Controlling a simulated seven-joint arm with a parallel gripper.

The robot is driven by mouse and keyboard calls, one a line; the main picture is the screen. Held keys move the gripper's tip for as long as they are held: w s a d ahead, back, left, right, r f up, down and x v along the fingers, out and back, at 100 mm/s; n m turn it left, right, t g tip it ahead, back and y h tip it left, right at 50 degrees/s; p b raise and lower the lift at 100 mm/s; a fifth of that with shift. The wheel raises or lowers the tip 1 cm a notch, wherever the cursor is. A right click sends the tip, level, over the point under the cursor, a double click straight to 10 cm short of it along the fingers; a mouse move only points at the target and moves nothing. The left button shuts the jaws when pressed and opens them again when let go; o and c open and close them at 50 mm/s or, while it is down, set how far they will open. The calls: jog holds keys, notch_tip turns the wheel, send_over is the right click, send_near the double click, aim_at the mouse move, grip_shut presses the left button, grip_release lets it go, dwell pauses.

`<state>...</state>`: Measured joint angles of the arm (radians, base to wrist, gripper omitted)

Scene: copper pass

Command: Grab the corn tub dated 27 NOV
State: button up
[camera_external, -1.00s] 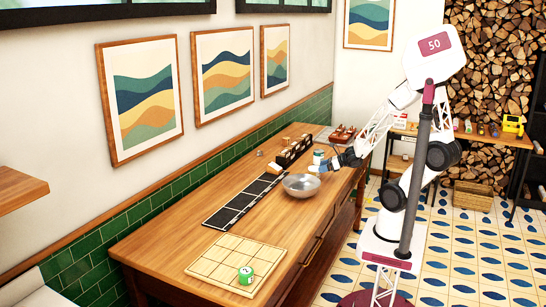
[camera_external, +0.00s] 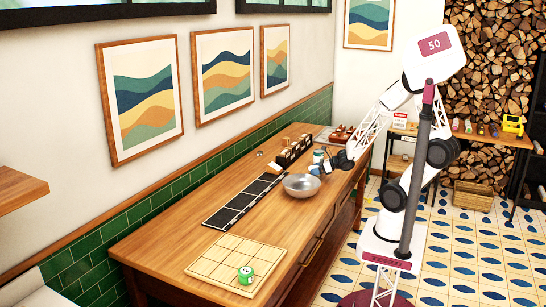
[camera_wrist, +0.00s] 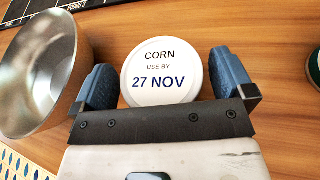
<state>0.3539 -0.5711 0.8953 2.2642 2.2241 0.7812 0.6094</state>
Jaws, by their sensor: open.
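The corn tub (camera_wrist: 160,72) has a round white lid reading CORN, USE BY 27 NOV in the wrist view. My gripper (camera_wrist: 161,62) is open, with one blue finger on each side of the lid. I cannot tell whether either finger touches the tub. The tub's side is hidden below the lid. In the external view my gripper (camera_external: 327,167) is low over the table, just behind the metal bowl; the tub is small and partly hidden there.
The metal bowl (camera_wrist: 38,75) stands close by my left finger; it also shows in the external view (camera_external: 301,186). A green-rimmed round container (camera_wrist: 314,68) is at the right edge. A black strip (camera_external: 243,201) and a board (camera_external: 222,262) with a green numbered piece (camera_external: 245,275) lie nearer.

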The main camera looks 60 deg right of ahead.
jog(key=shift+w+a+f, duration=0.1)
jog(key=shift+w, duration=0.15)
dwell(0.4)
jog(key=c, duration=1)
jog(key=shift+o, duration=0.2)
jog(key=shift+r, duration=5)
